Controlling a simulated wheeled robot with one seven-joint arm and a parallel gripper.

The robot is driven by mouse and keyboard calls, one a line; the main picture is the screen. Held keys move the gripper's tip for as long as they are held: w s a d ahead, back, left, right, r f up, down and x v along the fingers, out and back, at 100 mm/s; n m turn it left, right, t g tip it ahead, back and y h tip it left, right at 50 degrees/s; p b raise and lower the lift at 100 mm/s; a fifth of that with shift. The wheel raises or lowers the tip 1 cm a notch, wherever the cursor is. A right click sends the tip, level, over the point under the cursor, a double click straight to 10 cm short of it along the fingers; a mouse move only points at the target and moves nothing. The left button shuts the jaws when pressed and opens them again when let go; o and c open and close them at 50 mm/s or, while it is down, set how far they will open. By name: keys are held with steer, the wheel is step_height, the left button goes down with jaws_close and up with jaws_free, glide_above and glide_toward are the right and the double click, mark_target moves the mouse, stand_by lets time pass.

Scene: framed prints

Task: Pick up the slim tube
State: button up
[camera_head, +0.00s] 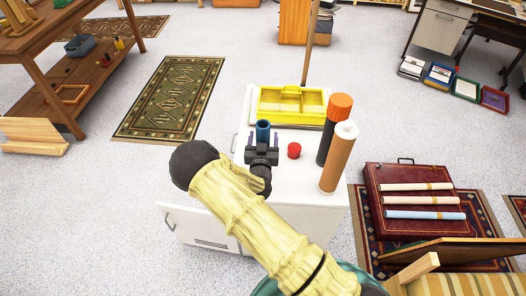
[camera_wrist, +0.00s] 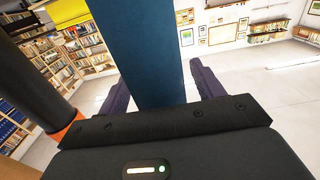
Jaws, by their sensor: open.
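A slim blue tube (camera_head: 263,129) stands upright on the white cabinet, just beyond my gripper (camera_head: 262,141). In the wrist view the blue tube (camera_wrist: 142,45) rises between the two dark purple fingers of my gripper (camera_wrist: 158,85). The fingers are open, with a visible gap on the tube's right side; contact on the left is hard to tell. The tube's lower part is hidden by my gripper. A black tube with an orange cap (camera_head: 326,140) and a thicker brown tube with a white top (camera_head: 338,160) stand to the right.
A small red cylinder (camera_head: 294,150) sits between my gripper and the brown tube. A yellow tray (camera_head: 290,117) lies behind on the white cabinet (camera_head: 300,220). A red case (camera_head: 390,178) with rolled tubes lies on the floor at right.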

mark_target(263, 120)
steer(key=c, duration=1.2)
steer(key=shift+r, duration=0.15)
step_height(263, 120, up, 10)
steer(key=shift+f, duration=0.1)
